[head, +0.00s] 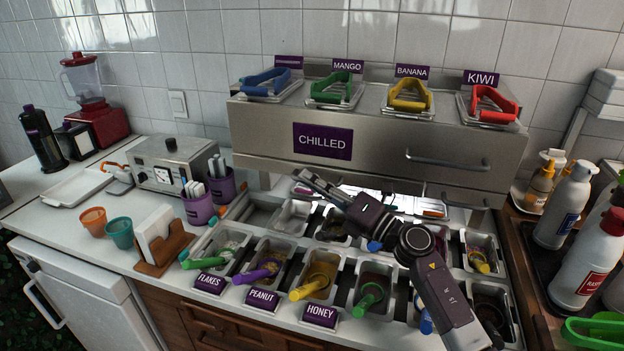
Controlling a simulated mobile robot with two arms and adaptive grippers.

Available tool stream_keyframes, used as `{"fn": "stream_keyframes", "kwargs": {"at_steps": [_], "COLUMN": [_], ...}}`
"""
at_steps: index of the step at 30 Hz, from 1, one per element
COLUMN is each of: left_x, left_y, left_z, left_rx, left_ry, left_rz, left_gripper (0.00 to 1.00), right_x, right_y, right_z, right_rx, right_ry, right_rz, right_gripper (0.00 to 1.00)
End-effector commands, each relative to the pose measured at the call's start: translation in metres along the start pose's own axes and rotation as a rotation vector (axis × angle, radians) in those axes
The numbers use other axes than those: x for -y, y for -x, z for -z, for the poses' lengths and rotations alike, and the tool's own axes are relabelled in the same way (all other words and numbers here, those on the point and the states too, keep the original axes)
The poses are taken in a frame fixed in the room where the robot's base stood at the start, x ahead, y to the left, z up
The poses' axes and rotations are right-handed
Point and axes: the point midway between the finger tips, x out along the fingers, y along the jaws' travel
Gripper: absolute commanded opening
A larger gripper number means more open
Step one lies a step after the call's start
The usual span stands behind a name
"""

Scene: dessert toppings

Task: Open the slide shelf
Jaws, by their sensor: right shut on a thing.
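The steel shelf unit (375,145) with the purple "CHILLED" sign (322,142) stands at the back of the counter. A bar handle (448,162) is on the right half of its front. The gap under the unit is brightly lit, and my right arm covers part of it. My right gripper (304,178) reaches in from the lower right, with its fingertips at the unit's lower front edge, left of the middle. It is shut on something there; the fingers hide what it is. I cannot tell whether the shelf has slid out. My left gripper is not in view.
Topping bins (321,275) with coloured utensils fill the counter below my right arm. Tongs on trays (410,97) sit on the unit. Bottles (565,205) crowd the right. Cups (119,232), a napkin holder (160,240) and a blender (90,95) stand left.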

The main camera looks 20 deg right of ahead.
Motion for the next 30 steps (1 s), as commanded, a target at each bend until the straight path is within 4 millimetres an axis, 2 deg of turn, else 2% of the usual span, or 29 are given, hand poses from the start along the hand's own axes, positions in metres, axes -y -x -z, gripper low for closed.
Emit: {"fn": "stream_keyframes", "kwargs": {"at_steps": [5, 9, 18, 24, 30], "left_x": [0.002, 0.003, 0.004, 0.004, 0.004], "left_y": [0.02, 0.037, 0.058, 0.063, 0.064], "left_z": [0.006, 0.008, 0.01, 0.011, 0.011], "left_rx": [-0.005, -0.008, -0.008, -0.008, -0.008], "left_ry": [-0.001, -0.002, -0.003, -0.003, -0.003], "left_rz": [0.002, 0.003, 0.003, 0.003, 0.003], "left_gripper": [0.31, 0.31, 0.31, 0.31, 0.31], "right_x": [-0.019, -0.04, -0.08, -0.095, -0.1], "right_y": [0.01, 0.023, 0.049, 0.059, 0.062], "right_z": [0.025, 0.054, 0.113, 0.136, 0.145], "right_rx": [-0.008, -0.01, -0.007, -0.006, -0.006], "right_ry": [-0.004, -0.005, -0.006, -0.004, -0.003], "right_rz": [0.004, 0.005, 0.003, 0.003, 0.002], "right_gripper": [0.0, 0.0, 0.0, 0.0, 0.0]}}
